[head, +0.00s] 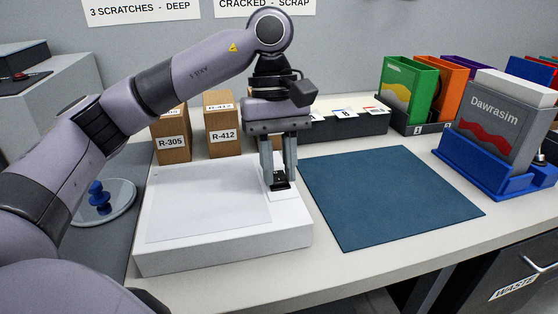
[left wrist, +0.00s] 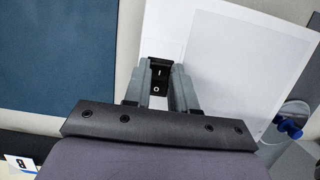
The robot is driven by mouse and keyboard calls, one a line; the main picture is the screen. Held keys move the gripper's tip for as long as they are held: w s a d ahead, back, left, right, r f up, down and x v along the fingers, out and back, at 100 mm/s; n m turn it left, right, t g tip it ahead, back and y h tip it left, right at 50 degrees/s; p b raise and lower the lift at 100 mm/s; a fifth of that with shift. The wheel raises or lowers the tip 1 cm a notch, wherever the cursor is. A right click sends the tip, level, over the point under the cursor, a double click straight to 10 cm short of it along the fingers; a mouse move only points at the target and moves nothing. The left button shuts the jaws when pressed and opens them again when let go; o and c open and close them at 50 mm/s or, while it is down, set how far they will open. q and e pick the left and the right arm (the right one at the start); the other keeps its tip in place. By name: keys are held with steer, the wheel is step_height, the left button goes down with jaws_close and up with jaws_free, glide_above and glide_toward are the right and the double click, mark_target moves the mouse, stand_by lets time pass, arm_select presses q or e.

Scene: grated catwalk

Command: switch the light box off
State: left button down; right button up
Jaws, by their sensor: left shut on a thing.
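The light box (head: 215,240) is a low white box on the bench with a pale panel (head: 208,208) on top. I cannot tell for certain whether the panel is lit. Its black rocker switch (head: 281,184) sits on the top at the right; in the left wrist view the switch (left wrist: 158,76) shows I and O marks. My left gripper (head: 279,178) points down at the switch, with one finger on either side, shut on it. The fingers hide part of the switch's sides, and its tilt is hard to read. My right gripper is not in view.
A dark blue mat (head: 390,195) lies right of the box. Cartons (head: 171,140) and a card tray (head: 350,128) stand behind. A blue holder (head: 480,165) with a grey box is at the right. A glass dish (head: 115,205) with a blue part is at the left.

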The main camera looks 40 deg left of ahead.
mark_target(276, 174)
arm_select(q)
steer(key=c, duration=0.9)
jaws_free()
steer(key=p+v, duration=0.2)
steer(key=v, duration=0.5)
steer(key=shift+r, duration=0.1)
steer(key=shift+s, duration=0.1)
